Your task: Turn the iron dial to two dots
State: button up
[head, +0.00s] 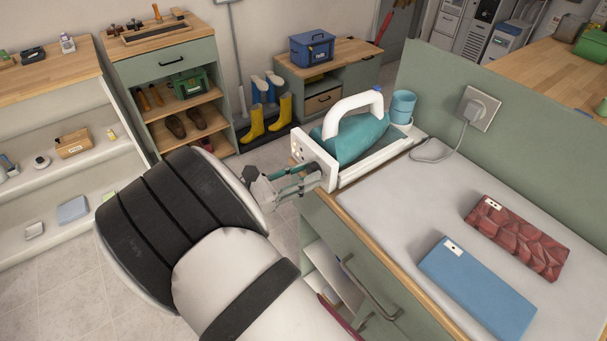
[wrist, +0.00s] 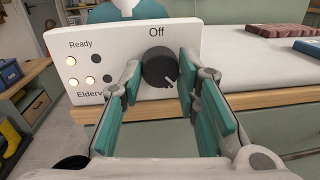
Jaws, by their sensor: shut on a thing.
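The iron, teal with a white handle (head: 345,106), rests on its white base (head: 375,160) at the counter's far left corner in the head view. The base's white front panel (wrist: 120,48) fills the upper middle of the wrist view, with "Off" above a round black dial (wrist: 160,67). The dial's pale pointer mark is at its lower right. Lit and dark dots show on the panel's left under "Ready". My gripper (wrist: 160,82) is shut on the dial, one teal-padded finger at each side. Part of the panel's lower print is hidden by the left finger.
The grey-white counter top (head: 400,200) holds a folded blue towel (head: 477,284) and a red patterned one (head: 517,235). A cord runs to the wall socket (head: 478,108). A cabinet door handle (head: 370,290) juts out below the counter edge. Floor shows to the left.

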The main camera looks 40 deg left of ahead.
jog(key=m+b, duration=0.1)
jog(key=m, duration=0.3)
dwell(0.3)
jog(key=o, duration=1.2)
jog(key=shift+c, duration=0.2)
jog(key=shift+r, duration=0.1)
notch_tip(320, 180, up, 10)
